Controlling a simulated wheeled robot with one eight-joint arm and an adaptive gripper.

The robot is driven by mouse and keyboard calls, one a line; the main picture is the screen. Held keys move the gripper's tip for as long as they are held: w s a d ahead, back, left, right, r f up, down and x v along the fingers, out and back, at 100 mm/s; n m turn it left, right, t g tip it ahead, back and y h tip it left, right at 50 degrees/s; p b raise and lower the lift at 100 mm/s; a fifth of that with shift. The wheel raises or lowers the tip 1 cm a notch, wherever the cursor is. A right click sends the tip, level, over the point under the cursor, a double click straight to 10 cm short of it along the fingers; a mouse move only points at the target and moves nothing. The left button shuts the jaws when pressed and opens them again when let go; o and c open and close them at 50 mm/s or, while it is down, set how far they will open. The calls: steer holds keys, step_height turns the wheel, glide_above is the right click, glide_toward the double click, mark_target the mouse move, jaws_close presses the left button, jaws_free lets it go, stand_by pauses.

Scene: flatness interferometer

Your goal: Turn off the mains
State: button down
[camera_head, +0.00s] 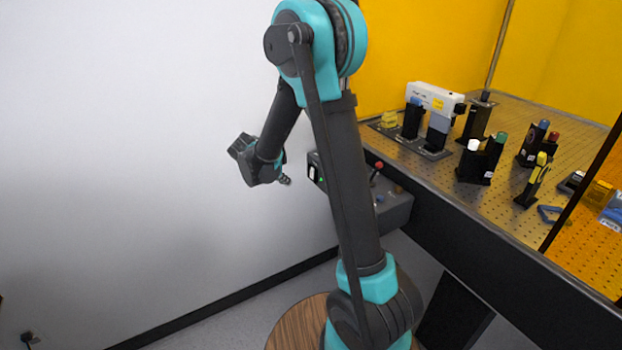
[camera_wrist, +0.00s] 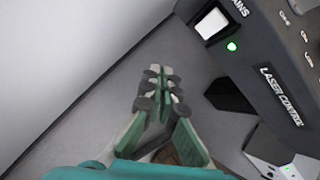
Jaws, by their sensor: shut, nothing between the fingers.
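The laser control box (camera_wrist: 272,60) is a dark grey unit at the right of the wrist view, and it also shows beside the optical table in the head view (camera_head: 397,208). Its white mains rocker switch (camera_wrist: 211,23) sits under the "MAINS" lettering. A green light (camera_wrist: 232,46) glows beside the switch, and a small green light also shows in the head view. My gripper (camera_wrist: 160,72) is shut and empty, below and left of the switch in the wrist view and apart from it. In the head view my gripper (camera_head: 285,180) is left of the box, near its switch end.
The perforated optical table (camera_head: 450,178) carries several mounts and a white laser housing (camera_head: 434,97). A red-tipped lever (camera_head: 376,168) stands on the control box. A white wall (camera_head: 150,150) lies to the left, with open space before it.

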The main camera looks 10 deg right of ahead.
steer(key=w+d+f, duration=0.1)
steer(key=w+d, duration=0.1)
steer(key=d, duration=0.4)
steer(key=shift+d, duration=0.25)
steer(key=shift+d, duration=0.1)
stand_by(1.2)
steer(key=shift+w+d+f, duration=0.1)
steer(key=shift+w+d, duration=0.05)
steer(key=shift+d, duration=0.15)
steer(key=shift+w+d, duration=0.15)
steer(key=shift+d, duration=0.2)
stand_by(0.6)
steer(key=shift+a, duration=0.15)
steer(key=shift+s+a, duration=0.25)
steer(key=shift+a, duration=0.35)
steer(key=shift+a, duration=0.1)
steer(key=a, duration=0.1)
steer(key=s+a, duration=0.1)
steer(key=a, duration=0.1)
steer(key=a+r, duration=0.1)
steer(key=shift+s+a, duration=0.25)
steer(key=shift+s, duration=0.05)
stand_by(0.3)
